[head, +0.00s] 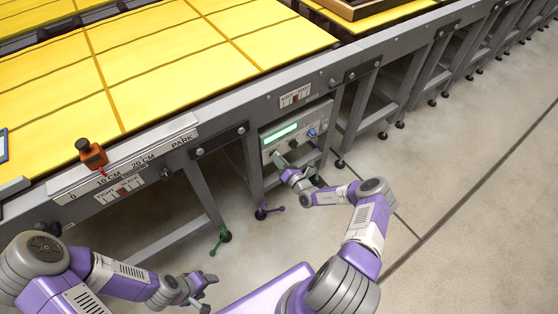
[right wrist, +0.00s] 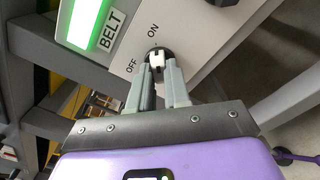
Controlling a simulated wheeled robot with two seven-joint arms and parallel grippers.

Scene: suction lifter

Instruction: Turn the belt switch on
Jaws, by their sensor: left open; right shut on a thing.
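The belt switch (right wrist: 156,58) is a small dark knob with a white grip on a light grey panel (right wrist: 205,28), between printed OFF and ON marks. I cannot tell which mark its grip points at. In the right wrist view my right gripper (right wrist: 160,72) has its two grey fingers shut on the switch. In the head view my right gripper (head: 279,162) is at the lower left of the control box (head: 298,134), and its fingers hide the switch there. My left gripper (head: 206,293) is open and empty at the bottom, away from the box.
A lit green display (right wrist: 86,22) sits beside the BELT label (right wrist: 111,27). Grey table legs (head: 254,166) stand near my right arm. An orange stop (head: 91,153) sits on the scale rail at left. Open floor lies right.

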